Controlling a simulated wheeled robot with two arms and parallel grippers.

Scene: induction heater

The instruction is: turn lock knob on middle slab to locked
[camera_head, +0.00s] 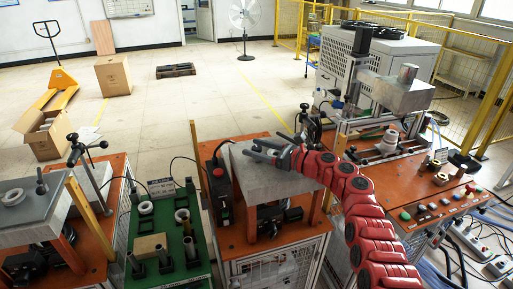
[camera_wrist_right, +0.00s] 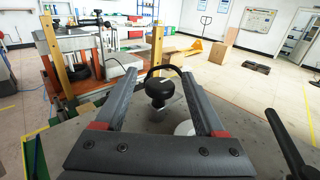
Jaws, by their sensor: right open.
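The middle slab (camera_head: 252,179) is a grey block on an orange table, in the middle of the head view. My right gripper (camera_head: 258,149) is low over its top, with the red arm coming in from the right. In the right wrist view, a black round lock knob (camera_wrist_right: 160,89) on a short metal post stands upright on the slab. The open fingers of the right gripper (camera_wrist_right: 160,76) lie on either side of it, with gaps visible. In the head view I cannot make the knob out among the fingers. The left gripper is not in view.
A black lever (camera_wrist_right: 289,145) stands at the right. A red-button box (camera_head: 219,180) and yellow post (camera_head: 196,160) stand left of the slab. A green table (camera_head: 174,219) is farther left.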

